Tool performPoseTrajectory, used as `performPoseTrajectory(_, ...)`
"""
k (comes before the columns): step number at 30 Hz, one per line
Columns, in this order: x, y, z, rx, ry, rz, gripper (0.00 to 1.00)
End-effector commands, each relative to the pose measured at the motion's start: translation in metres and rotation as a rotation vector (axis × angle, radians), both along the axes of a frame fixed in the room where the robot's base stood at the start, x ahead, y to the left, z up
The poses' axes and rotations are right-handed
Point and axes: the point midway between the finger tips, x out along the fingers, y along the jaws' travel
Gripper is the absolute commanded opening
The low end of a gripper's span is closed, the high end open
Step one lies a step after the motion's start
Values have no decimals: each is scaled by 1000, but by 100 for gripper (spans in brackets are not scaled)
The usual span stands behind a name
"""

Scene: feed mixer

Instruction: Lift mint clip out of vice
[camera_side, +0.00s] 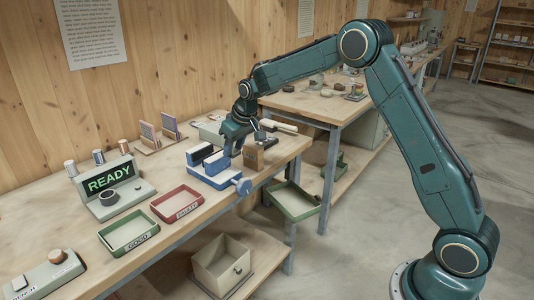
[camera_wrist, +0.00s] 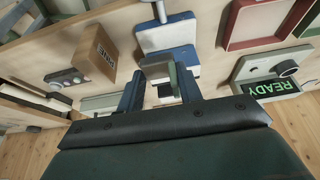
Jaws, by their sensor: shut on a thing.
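The blue vice (camera_side: 221,179) with dark jaw pads stands near the bench's front edge in the side view. It also shows in the wrist view (camera_wrist: 166,34). My gripper (camera_side: 233,151) is low over the vice's right-hand end. In the wrist view, my gripper (camera_wrist: 161,92) has its fingers on both sides of a small pale and green piece, which I take as the mint clip (camera_wrist: 174,79); it is shut on it. The clip sits close to the vice's pale jaw face; whether it touches is unclear. The side view hides the clip behind my gripper.
A wooden block (camera_side: 253,158) stands close to the right of the vice. To the left are a red tray (camera_side: 157,212), a green tray (camera_side: 113,247) marked GOOD, and a READY display (camera_side: 110,177). Card racks (camera_side: 148,137) stand behind. The space above the vice looks clear apart from my arm.

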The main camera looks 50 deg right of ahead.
Motion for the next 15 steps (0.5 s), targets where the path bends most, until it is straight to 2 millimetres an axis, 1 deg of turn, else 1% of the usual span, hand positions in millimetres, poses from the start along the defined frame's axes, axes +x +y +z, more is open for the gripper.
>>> performPoseTrajectory(1, -8, 0, 1, 0, 0, 0, 14)
performPoseTrajectory(9, -46, 0, 1, 0, 0, 1, 14)
performPoseTrajectory(15, -70, 0, 1, 0, -1, 0, 14)
